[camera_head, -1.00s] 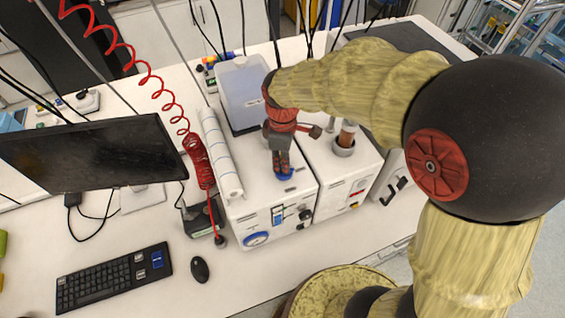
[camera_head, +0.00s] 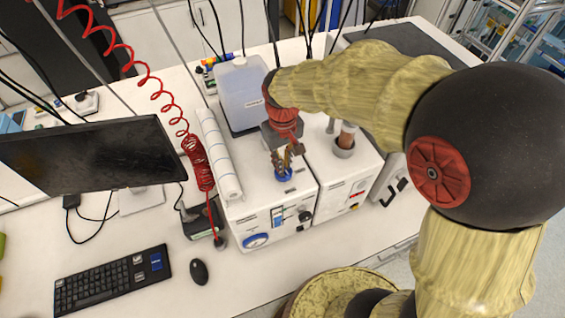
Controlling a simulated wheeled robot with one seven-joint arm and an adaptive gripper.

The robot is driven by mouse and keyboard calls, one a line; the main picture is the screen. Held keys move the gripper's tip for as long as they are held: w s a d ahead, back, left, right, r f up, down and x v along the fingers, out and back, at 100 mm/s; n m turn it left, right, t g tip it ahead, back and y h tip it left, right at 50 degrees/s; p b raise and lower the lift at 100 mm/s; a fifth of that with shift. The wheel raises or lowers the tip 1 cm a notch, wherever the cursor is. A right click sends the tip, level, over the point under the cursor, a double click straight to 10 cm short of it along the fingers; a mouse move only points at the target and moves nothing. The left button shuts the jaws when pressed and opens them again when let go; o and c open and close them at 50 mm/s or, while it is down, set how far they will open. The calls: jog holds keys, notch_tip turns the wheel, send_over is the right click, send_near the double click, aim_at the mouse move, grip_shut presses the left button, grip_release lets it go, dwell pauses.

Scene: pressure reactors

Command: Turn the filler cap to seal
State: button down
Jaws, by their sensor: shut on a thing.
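The blue filler cap (camera_head: 284,174) sits on top of the left white reactor unit (camera_head: 262,205), near its front edge. My gripper (camera_head: 284,166) comes down over the cap from above, with its fingers around it. It is shut on the cap. The fingers hide much of the cap, so only parts of its blue rim show. How far the cap is turned cannot be told.
A translucent jug (camera_head: 240,95) stands behind the gripper, and a white roll (camera_head: 220,155) lies along the unit's left side. A second white unit (camera_head: 335,175) with a brown cylinder (camera_head: 347,137) adjoins on the right. A red coiled hose (camera_head: 197,160) hangs left. A monitor (camera_head: 95,155), keyboard (camera_head: 112,280) and mouse (camera_head: 199,271) are further left.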

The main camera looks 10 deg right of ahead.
jog(key=shift+m, duration=0.6)
jog(key=c, duration=1.9)
grip_release()
notch_tip(320, 180, up, 12)
